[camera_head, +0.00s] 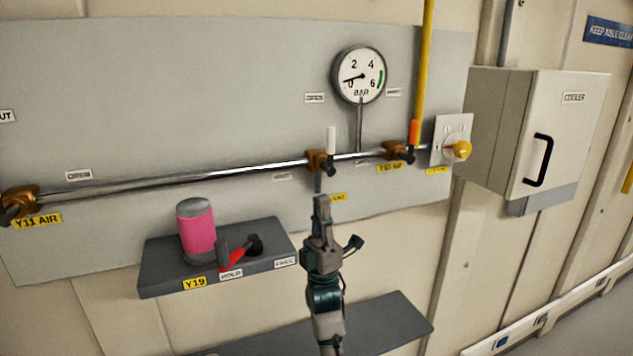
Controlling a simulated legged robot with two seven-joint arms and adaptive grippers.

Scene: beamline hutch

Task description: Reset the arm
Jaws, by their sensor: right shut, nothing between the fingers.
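My right arm rises from the bottom of the head view, right of centre. My right gripper (321,207) is shut and empty, pointing up in front of the grey panel, just below the middle valve (318,160) with its upright white handle. It looks close to that valve, but I cannot tell whether they touch. My left gripper is not in the picture.
A grey shelf (160,285) holds a pink cylinder (197,232) and a red lever (237,257) left of my arm. A pipe (180,182) crosses the panel below a gauge (358,75). A cooler box (565,130) juts out right. A lower shelf (390,328) lies beneath.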

